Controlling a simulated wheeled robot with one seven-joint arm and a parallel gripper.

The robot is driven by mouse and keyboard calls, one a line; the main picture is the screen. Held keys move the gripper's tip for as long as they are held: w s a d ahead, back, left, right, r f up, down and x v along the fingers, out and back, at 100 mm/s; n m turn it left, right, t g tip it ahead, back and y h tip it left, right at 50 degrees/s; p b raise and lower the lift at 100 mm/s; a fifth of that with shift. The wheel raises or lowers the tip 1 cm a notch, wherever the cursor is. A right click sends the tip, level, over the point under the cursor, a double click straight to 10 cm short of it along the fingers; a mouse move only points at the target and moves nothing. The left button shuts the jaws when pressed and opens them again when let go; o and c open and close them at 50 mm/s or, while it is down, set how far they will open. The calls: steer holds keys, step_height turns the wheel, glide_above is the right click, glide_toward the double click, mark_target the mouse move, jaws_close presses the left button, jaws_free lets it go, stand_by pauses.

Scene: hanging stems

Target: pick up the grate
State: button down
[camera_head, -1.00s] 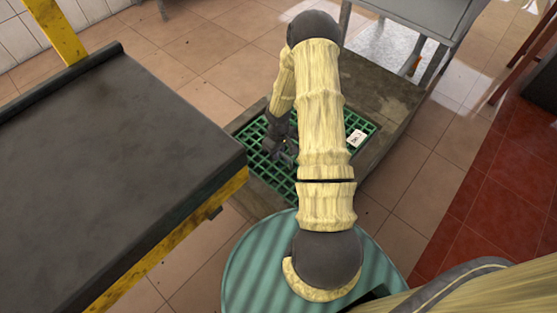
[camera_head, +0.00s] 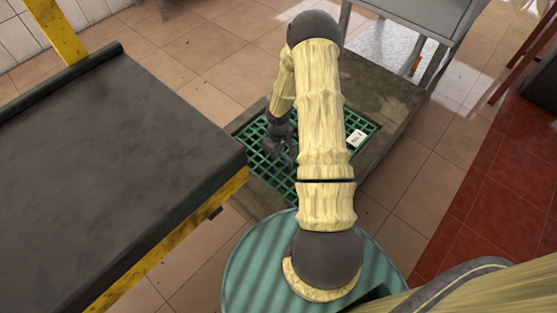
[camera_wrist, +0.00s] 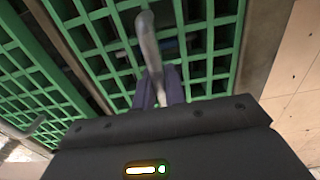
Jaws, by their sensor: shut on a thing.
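The green grate (camera_head: 262,172) lies in a dark, worn slab on the floor, partly hidden behind my arm. A white label (camera_head: 356,138) sits on its right part. My gripper (camera_head: 284,156) is down at the grate's left part. In the wrist view, the green lattice (camera_wrist: 236,48) fills the upper picture, with a long dark strip or gap running through it. My fingers (camera_wrist: 160,88) are shut at a grey metal bar (camera_wrist: 148,42) that looks like a handle of the grate. Their tips and the exact contact are partly hidden.
A dark table top (camera_head: 110,140) with a yellow edge stands close on the left. A teal ribbed round thing (camera_head: 245,275) is below. A grey metal table (camera_head: 410,20) stands at the back right. Tiled floor (camera_head: 410,170) is clear at right.

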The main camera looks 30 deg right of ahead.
steer(key=shift+r, duration=0.1)
stand_by(0.3)
step_height(320, 180, up, 10)
steer(key=p, duration=0.5)
stand_by(0.6)
steer(key=shift+w+d+f+b, duration=0.1)
steer(key=shift+d+f+b, duration=0.15)
steer(key=shift+f+b, duration=0.95)
steer(key=shift+w+d+f+b, duration=0.1)
steer(key=shift+d+f+b, duration=0.3)
steer(key=shift+f, duration=1.35)
steer(key=shift+d+f+b, duration=0.1)
steer(key=shift+f+b, duration=0.85)
steer(key=shift+f, duration=0.55)
steer(key=shift+f+b, duration=0.3)
steer(key=shift+f, duration=0.25)
steer(key=c, duration=1.4)
jaws_free()
steer(key=shift+o, duration=0.2)
steer(key=shift+s+f, duration=0.1)
